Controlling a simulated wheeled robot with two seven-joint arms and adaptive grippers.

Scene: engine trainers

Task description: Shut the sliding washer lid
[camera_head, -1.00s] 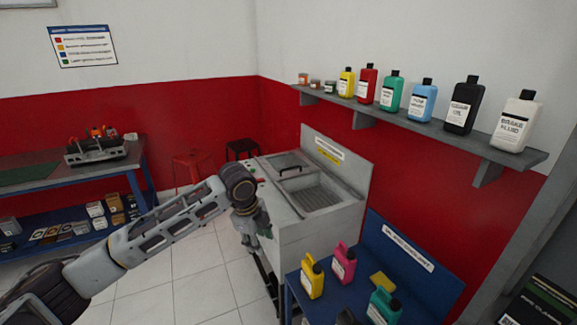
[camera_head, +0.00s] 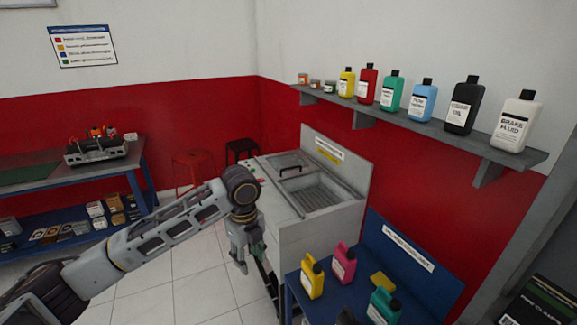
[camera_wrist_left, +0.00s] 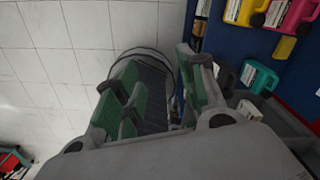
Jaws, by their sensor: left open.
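The grey parts washer (camera_head: 312,232) stands against the red wall in the head view. Its sliding lid (camera_head: 290,167), with a dark handle, covers the far part of the top. The near part is open and shows the ribbed basin (camera_head: 318,194). My left gripper (camera_head: 240,266) hangs pointing down beside the washer's front left side, below its top and away from the lid. It is open with nothing between its green-padded fingers, which also show in the left wrist view (camera_wrist_left: 150,105). My right gripper is not seen.
A blue bench (camera_head: 420,262) with yellow, pink and green jugs stands just right of the washer. A shelf of bottles (camera_head: 420,125) runs above. Red (camera_head: 192,160) and black (camera_head: 241,148) stools stand behind. Tiled floor (camera_head: 195,262) is clear to the left.

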